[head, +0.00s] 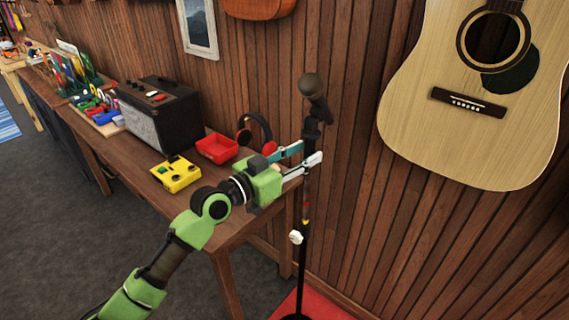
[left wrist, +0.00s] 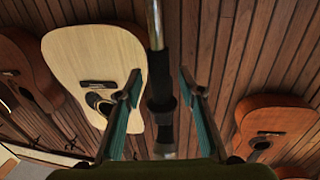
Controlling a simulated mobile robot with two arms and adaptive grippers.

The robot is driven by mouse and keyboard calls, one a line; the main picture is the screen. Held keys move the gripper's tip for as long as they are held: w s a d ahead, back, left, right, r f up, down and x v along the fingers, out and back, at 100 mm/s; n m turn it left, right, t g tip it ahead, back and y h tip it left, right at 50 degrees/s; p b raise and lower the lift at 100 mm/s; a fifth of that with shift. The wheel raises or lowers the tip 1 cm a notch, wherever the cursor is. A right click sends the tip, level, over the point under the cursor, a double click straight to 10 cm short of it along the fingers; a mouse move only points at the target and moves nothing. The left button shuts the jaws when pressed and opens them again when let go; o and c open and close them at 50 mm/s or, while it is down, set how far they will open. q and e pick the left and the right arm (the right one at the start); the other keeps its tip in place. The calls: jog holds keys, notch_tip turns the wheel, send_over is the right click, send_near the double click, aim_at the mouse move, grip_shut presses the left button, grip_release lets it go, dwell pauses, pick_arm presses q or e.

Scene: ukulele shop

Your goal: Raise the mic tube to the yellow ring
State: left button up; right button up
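The mic stand stands upright by the wall, with a microphone (head: 311,86) in a clip at its top. Its thin mic tube (head: 306,183) runs down below my fingers, with small coloured bands; the yellow ring (head: 305,222) seems to be the lowest of these, just above a white knob (head: 296,237). My left gripper (head: 311,152) is at the upper tube, below the clip. In the left wrist view, its fingers (left wrist: 164,88) are spread, with the tube's dark upper part (left wrist: 160,68) between them and gaps on both sides. My right gripper is out of view.
A guitar (head: 410,110) hangs on the slatted wall to the right. The stand's foot is on a red mat (head: 335,308).

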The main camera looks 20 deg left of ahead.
pick_arm(q)
jog(key=v, duration=0.9)
jog(key=shift+s+a, duration=0.15)
jog(key=shift+s, duration=0.1)
jog(key=shift+r, duration=0.1)
jog(key=w+a+f+n+g+y+b, duration=0.1)
jog(key=a+f+n+y, duration=0.2)
jog(key=f, duration=0.9)
jog(key=w+a+f+n+g+y+b, duration=0.15)
jog(key=a+f, duration=0.45)
jog(key=f, duration=0.6)
jog(key=s+a+f+g+y, duration=0.15)
jog(key=s+f, duration=0.35)
jog(key=f, duration=0.7)
jog(key=s+a+f+g+y, duration=0.15)
jog(key=s+f, duration=0.35)
jog(key=f, duration=0.7)
jog(key=s+d+f+g+y+b, duration=0.1)
jog(key=s+d+f+g, duration=0.2)
jog(key=s+f, duration=1)
jog(key=s+d+f+g+b, duration=0.1)
jog(key=s+d+f+g, duration=0.25)
jog(key=s+f, duration=1)
jog(key=s+d+f+m+g, duration=0.1)
jog(key=s+d+g, duration=0.1)
jog(key=s, duration=1.3)
jog(key=shift+s+d+f+g+b, duration=0.2)
jog(key=shift+d+g+b, duration=0.15)
jog(key=shift+d, duration=0.4)
